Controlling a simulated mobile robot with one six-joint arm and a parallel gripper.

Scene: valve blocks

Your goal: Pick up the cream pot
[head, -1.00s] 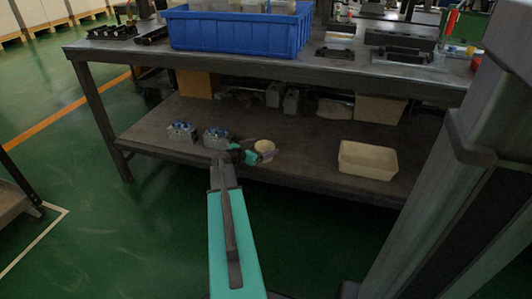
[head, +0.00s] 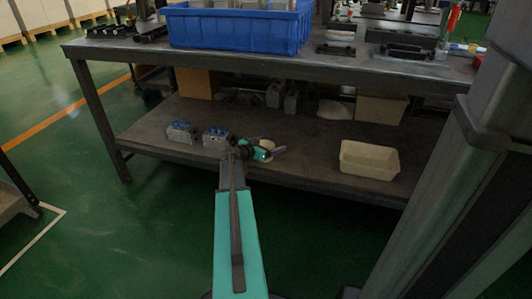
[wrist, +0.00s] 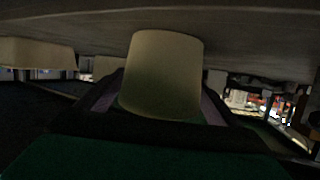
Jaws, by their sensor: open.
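The cream pot (wrist: 163,72) fills the middle of the wrist view, which shows the shelf surface at the top. My gripper (wrist: 160,105) is open, with one purple-grey finger on each side of the pot. I cannot tell whether either finger touches it. In the head view my gripper (head: 267,151) is over the lower shelf (head: 310,150), at the pot's place. There the gripper and wrist hide most of the pot.
Two grey valve blocks with blue tops, one (head: 181,132) farther left and one (head: 215,138) close to my wrist, stand on the shelf. A cream bin (head: 368,160) stands to the right. The tabletop with a blue crate (head: 240,30) hangs above.

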